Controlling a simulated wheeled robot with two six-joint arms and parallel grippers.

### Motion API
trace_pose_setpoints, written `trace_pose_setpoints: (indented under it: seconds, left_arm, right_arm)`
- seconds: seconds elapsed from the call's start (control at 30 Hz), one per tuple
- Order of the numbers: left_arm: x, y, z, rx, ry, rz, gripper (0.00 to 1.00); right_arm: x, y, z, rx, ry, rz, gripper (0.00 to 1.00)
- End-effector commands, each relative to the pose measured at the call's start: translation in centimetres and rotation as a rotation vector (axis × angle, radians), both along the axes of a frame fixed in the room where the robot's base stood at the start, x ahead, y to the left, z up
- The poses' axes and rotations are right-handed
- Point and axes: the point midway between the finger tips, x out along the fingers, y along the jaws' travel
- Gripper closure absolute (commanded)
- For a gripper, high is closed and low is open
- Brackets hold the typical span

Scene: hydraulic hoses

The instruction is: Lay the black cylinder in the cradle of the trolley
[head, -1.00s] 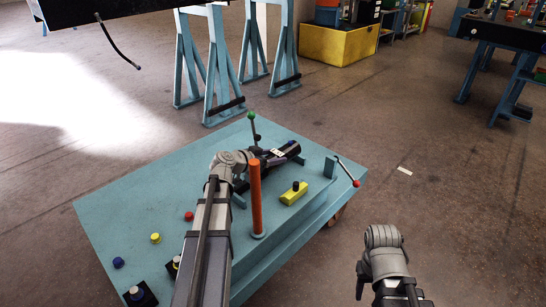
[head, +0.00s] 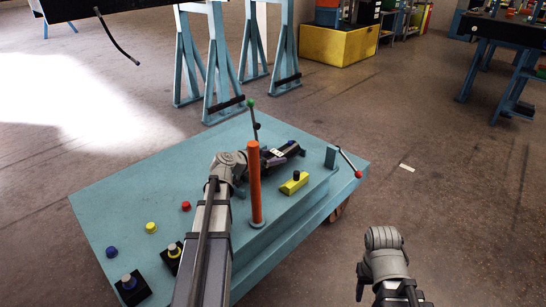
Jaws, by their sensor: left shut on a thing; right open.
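The blue trolley (head: 110,205) stands in front of me. The black cylinder (head: 286,152) lies slantwise over its far right part, with a purplish sheen and a white label. My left gripper (head: 264,158) is shut on the cylinder; its fingers are mostly hidden behind the wrist and the orange post. The cradle is not clearly visible, being largely covered by the arm and cylinder. I cannot tell whether the cylinder touches it. My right gripper (head: 362,281) is open and empty, to the right of the trolley above the floor.
An orange post (head: 254,185) stands close to my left wrist. A yellow block (head: 293,184), a blue upright plate (head: 331,157), a red-tipped lever (head: 350,164) and a green-knobbed lever (head: 253,120) are near the cylinder. Several coloured buttons sit at the left.

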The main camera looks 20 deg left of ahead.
Motion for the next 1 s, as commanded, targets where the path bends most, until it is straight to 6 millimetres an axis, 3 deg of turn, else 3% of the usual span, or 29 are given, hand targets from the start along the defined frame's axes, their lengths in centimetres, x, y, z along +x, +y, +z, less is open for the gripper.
trace_pose_setpoints:
  seconds: [0.03, 0.23, 0.27, 0.47, 0.77, 1.0]
  left_arm:
    - [-0.6, -0.6, -1.1, -0.006, 0.013, -0.009, 1.0]
    - [-0.8, -0.7, -1.3, -0.006, 0.013, -0.009, 1.0]
    - [-0.8, -0.7, -1.3, -0.006, 0.013, -0.009, 0.25]
    - [-0.9, -0.9, -1.3, -0.006, 0.013, -0.01, 0.03]
    - [-1.4, -1.0, -1.2, -0.002, 0.016, -0.012, 0.0]
    - [-4.4, 0.0, 0.9, 0.003, 0.004, -0.003, 0.0]
  right_arm:
    - [0.0, 0.0, -0.8, 0.0, 0.0, 0.0, 0.5]
    - [0.0, 0.0, -1.0, 0.0, 0.0, 0.0, 0.5]
    - [0.0, 0.0, -1.1, 0.0, 0.0, 0.0, 0.5]
    - [0.0, 0.0, -1.1, 0.0, 0.0, 0.0, 0.5]
    - [0.0, 0.0, -0.9, 0.0, 0.0, 0.0, 0.5]
    - [0.0, 0.0, 1.1, 0.0, 0.001, 0.005, 0.5]
